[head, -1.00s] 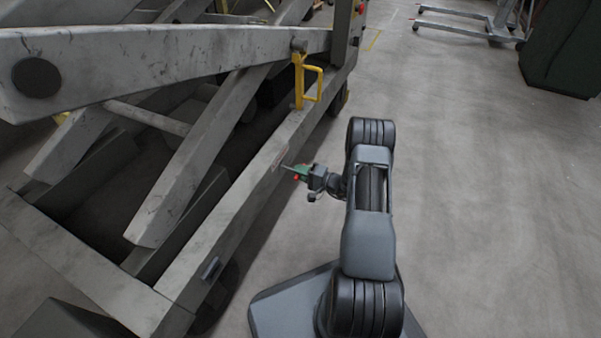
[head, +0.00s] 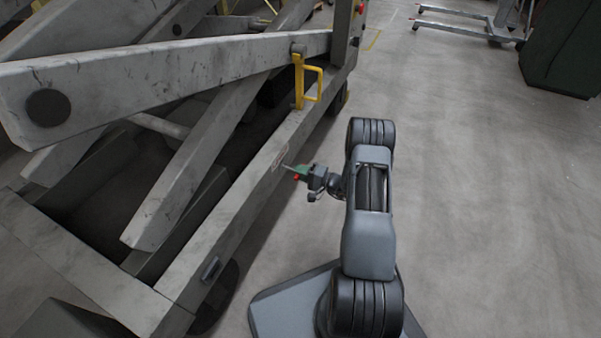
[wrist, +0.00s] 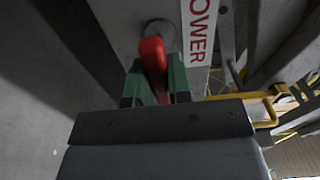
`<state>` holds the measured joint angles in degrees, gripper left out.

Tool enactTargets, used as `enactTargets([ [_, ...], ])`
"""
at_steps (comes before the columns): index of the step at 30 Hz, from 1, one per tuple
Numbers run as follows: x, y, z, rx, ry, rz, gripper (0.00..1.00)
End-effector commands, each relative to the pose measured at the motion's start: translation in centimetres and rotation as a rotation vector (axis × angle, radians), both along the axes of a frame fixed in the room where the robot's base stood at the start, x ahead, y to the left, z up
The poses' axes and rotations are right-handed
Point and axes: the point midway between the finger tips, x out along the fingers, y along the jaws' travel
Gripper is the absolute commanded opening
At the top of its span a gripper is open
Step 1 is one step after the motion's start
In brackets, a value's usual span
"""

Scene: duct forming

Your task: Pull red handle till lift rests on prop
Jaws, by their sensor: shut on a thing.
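The red handle (wrist: 152,58) sticks out from a round boss on the lift's base rail in the wrist view. Its red tip (head: 296,178) shows small in the head view. My gripper (wrist: 155,84) has its green fingers shut on the handle, one on each side; it also shows in the head view (head: 303,172). The grey lift arms (head: 160,75) slope above the base rail (head: 240,190). The yellow prop (head: 299,82) stands upright on the rail under the near arm. I cannot tell whether the arm touches the prop's top.
A white label with red lettering (wrist: 198,30) is beside the handle. Clear concrete floor (head: 480,200) lies to the right. A dark green cabinet (head: 565,50) and a wheeled metal frame (head: 470,20) stand far off at the upper right.

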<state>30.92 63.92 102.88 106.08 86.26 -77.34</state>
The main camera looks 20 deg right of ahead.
Motion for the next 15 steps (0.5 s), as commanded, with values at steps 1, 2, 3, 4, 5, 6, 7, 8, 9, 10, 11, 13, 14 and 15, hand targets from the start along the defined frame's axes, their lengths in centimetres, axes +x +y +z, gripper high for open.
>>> enactTargets([
  [1, 0.05, -0.21, -0.01, -0.001, 0.000, -0.007, 0.00],
  [2, 0.05, -0.21, -0.01, -0.001, 0.000, -0.007, 0.00],
  [3, 0.05, -0.21, -0.01, -0.001, 0.000, -0.007, 0.00],
  [4, 0.05, -0.21, -0.01, -0.001, 0.000, -0.007, 0.00],
  [5, 0.05, -0.21, -0.01, -0.001, 0.000, -0.007, 0.00],
  [6, 0.05, -0.21, -0.02, -0.001, 0.000, -0.007, 0.00],
  [7, 0.08, -0.19, -0.02, -0.001, 0.000, -0.007, 0.00],
  [8, 0.11, -0.15, -0.03, -0.001, 0.000, -0.007, 0.00],
  [9, 0.19, -0.09, -0.05, -0.001, 0.000, -0.006, 0.00],
  [10, 0.27, -0.01, -0.06, -0.002, -0.001, -0.006, 0.00],
  [11, 0.36, 0.08, -0.08, -0.002, -0.001, -0.006, 0.00],
  [13, 0.64, 0.34, -0.10, -0.002, -0.001, -0.006, 0.00],
  [14, 0.77, 0.46, -0.11, -0.002, -0.001, -0.006, 0.00],
  [15, 0.95, 0.63, -0.12, -0.001, -0.001, -0.006, 0.00],
])
